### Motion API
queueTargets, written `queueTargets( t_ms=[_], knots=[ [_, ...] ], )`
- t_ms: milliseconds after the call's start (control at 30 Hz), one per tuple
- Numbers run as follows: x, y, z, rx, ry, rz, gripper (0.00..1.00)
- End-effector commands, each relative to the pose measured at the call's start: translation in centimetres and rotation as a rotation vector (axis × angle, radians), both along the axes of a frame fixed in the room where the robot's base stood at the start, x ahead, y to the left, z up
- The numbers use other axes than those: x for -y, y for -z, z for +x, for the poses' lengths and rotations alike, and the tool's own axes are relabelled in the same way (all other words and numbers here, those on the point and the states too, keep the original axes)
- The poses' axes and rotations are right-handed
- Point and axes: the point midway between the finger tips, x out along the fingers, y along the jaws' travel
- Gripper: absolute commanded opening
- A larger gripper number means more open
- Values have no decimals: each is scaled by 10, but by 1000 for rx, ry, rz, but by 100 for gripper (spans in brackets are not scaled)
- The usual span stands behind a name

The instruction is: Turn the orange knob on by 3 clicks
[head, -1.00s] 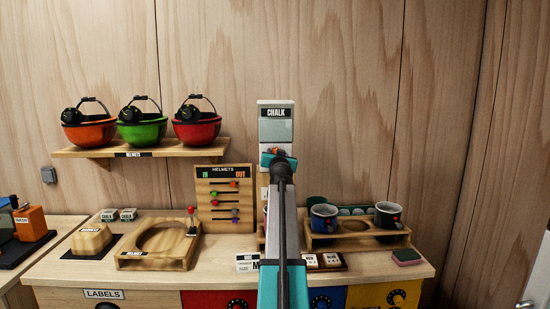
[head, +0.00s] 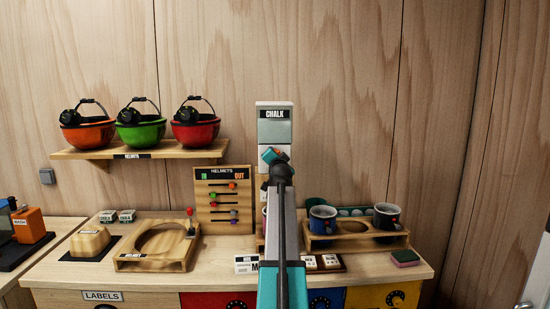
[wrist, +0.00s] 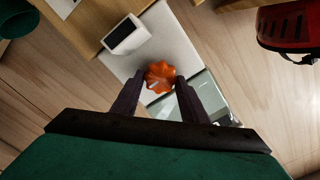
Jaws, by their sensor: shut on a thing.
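The orange knob (wrist: 160,76) shows in the wrist view, on the front of the white chalk dispenser (wrist: 178,45). It has a scalloped rim and a pale mark on its face. My gripper (wrist: 158,80) has one dark finger on each side of the knob and is shut on it. In the head view the dispenser (head: 275,110) stands upright against the wall with a CHALK label. There my gripper (head: 273,155) is at its front, tilted, and it and my arm hide most of the knob and the lower dispenser.
A rack with mugs (head: 322,218) stands right of my arm. The helmet bead board (head: 222,203) is close on the left. A shelf (head: 140,150) with three helmets is farther left. A red helmet (wrist: 290,30) also shows in the wrist view. Open wall lies right of the dispenser.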

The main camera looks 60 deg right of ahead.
Motion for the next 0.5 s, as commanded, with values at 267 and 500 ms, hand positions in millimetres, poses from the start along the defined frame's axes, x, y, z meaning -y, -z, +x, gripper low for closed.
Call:
queueTargets(
  t_ms=[267, 500],
  knots=[
    [2, -3, 0, 4, 2, -7, 18],
    [1, -2, 0, 2, 0, -4, 59]
  ],
)
